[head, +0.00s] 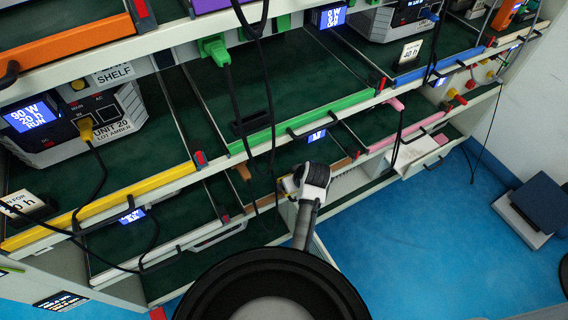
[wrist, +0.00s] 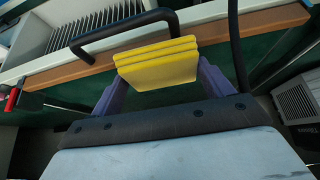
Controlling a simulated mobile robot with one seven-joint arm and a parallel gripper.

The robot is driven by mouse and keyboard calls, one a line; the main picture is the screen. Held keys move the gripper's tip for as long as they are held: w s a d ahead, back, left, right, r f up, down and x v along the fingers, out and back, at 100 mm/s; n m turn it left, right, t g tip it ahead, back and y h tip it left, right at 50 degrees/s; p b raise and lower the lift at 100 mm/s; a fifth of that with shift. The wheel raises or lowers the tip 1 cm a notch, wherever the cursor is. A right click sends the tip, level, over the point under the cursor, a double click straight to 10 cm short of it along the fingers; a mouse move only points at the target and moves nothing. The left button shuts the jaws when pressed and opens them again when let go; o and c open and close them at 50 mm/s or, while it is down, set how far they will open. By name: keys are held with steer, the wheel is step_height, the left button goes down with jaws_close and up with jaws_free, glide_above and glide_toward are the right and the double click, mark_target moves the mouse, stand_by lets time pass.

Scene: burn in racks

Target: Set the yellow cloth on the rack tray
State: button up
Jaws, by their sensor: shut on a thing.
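The yellow cloth (wrist: 158,66) is a folded, layered block between the two purple fingers of my gripper (wrist: 158,80) in the wrist view. The gripper is shut on it. The cloth is in front of a rack tray with a brown front edge (wrist: 225,32). Dark green shows below and behind that edge. I cannot tell whether the cloth touches the edge. In the head view my wrist (head: 312,182) is at the lower rack level, and it hides the fingers and the cloth.
A black handle (wrist: 122,30) stands out from the brown edge, close to the cloth. A dark cable hangs just right of it. Other trays have green (head: 300,122), yellow (head: 110,205) and pink (head: 405,132) edges, with hanging cables.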

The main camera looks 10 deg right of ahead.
steer(key=w, duration=0.1)
steer(key=w+a, duration=0.1)
steer(key=w, duration=0.1)
steer(key=shift+w+a, duration=0.15)
steer(key=shift+w, duration=0.1)
steer(key=w, duration=0.1)
steer(key=w+a+p, duration=0.1)
steer(key=w, duration=0.1)
steer(key=shift+r, duration=0.15)
steer(key=shift+w+a+f+p, duration=0.1)
steer(key=shift+w+f+p, duration=0.05)
steer(key=shift+f+p, duration=0.25)
steer(key=shift+f, duration=0.35)
steer(key=shift+f, duration=0.15)
steer(key=o, duration=0.9)
steer(key=shift+o, duration=0.2)
steer(key=shift+r, duration=0.25)
steer(key=b+v, duration=0.1)
steer(key=v, duration=0.6)
steer(key=shift+r, duration=0.1)
